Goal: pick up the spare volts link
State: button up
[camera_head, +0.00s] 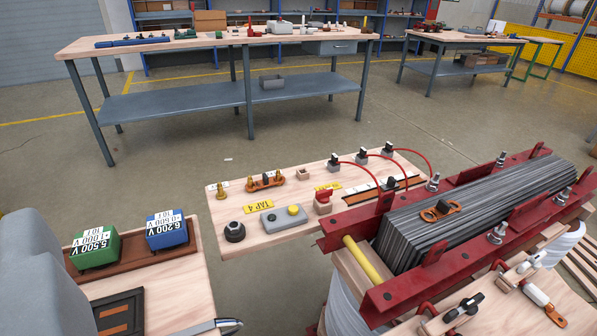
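No part is clearly marked as the spare volts link, and I cannot tell for certain which one it is. One orange link with a black knob (265,182) sits by brass posts on the pale wooden board (232,204) marked TAP 4. A similar orange link with a black knob (440,210) lies on top of the grey laminated core (478,200). Another orange-and-white link (540,297) is at the lower right.
A green block (95,249) and a blue block (166,230), both with voltage labels, stand on the left bench. Red clamp beams (400,290) with bolts flank the core. Red cables arch over the board's right end. Open floor separates it from the back workbench (150,45).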

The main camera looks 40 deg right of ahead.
aim_at(266, 182)
jog(key=z, duration=0.9)
